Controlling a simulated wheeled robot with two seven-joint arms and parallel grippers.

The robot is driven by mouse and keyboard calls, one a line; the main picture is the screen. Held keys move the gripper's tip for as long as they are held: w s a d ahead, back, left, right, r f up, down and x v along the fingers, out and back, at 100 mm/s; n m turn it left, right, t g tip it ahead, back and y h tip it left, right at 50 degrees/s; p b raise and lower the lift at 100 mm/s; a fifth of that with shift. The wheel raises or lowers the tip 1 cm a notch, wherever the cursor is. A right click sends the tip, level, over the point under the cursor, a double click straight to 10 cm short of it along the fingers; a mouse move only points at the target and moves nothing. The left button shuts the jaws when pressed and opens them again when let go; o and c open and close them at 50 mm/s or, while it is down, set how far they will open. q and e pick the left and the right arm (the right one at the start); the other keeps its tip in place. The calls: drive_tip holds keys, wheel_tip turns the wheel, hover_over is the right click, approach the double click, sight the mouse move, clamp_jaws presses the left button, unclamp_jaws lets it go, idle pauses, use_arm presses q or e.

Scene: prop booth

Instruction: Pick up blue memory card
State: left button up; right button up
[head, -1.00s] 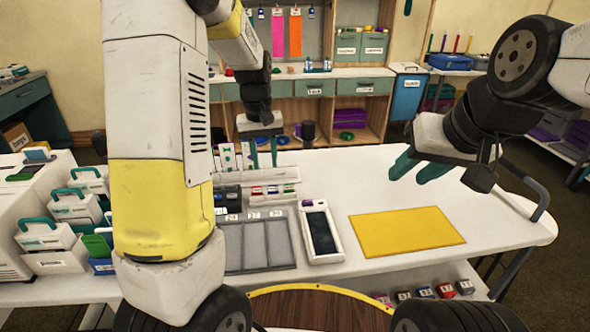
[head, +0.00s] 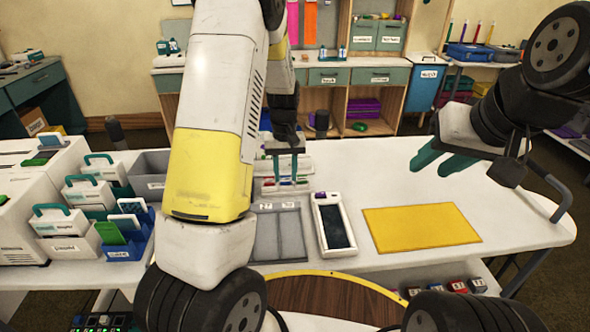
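My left gripper (head: 285,178) points down over a row of small cards (head: 268,187) at the back of the grey sorting tray (head: 279,231). Its two teal fingers are apart, with nothing visible between them. Red and dark pieces show beside the fingertips. I cannot pick out the blue memory card for certain, as the cards are tiny and partly hidden by my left arm and fingers. My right gripper (head: 440,163) is open and empty above the right part of the white table (head: 520,225).
A white-framed device with a dark screen (head: 335,222) lies right of the tray, and a yellow mat (head: 421,227) further right. At left stand white carriers with teal handles (head: 59,217) and a blue bin (head: 125,246). The table's right side is mostly clear.

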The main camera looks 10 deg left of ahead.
use_arm(q)
drive_tip(key=c, duration=0.5)
drive_tip(key=shift+r, duration=0.5)
drive_tip(key=r, duration=0.2)
drive_tip(key=shift+s+d+r, duration=0.1)
drive_tip(key=shift+s+r, duration=0.15)
drive_tip(key=shift+r, duration=0.15)
drive_tip(key=s+d, duration=0.1)
drive_tip(key=s, duration=0.4)
drive_tip(key=s+d+r, duration=0.1)
drive_tip(key=s+d, duration=0.1)
drive_tip(key=s, duration=0.3)
drive_tip(key=s+d, duration=0.1)
drive_tip(key=s, duration=0.4)
drive_tip(key=shift+d+r, duration=0.15)
drive_tip(key=shift+w, duration=0.1)
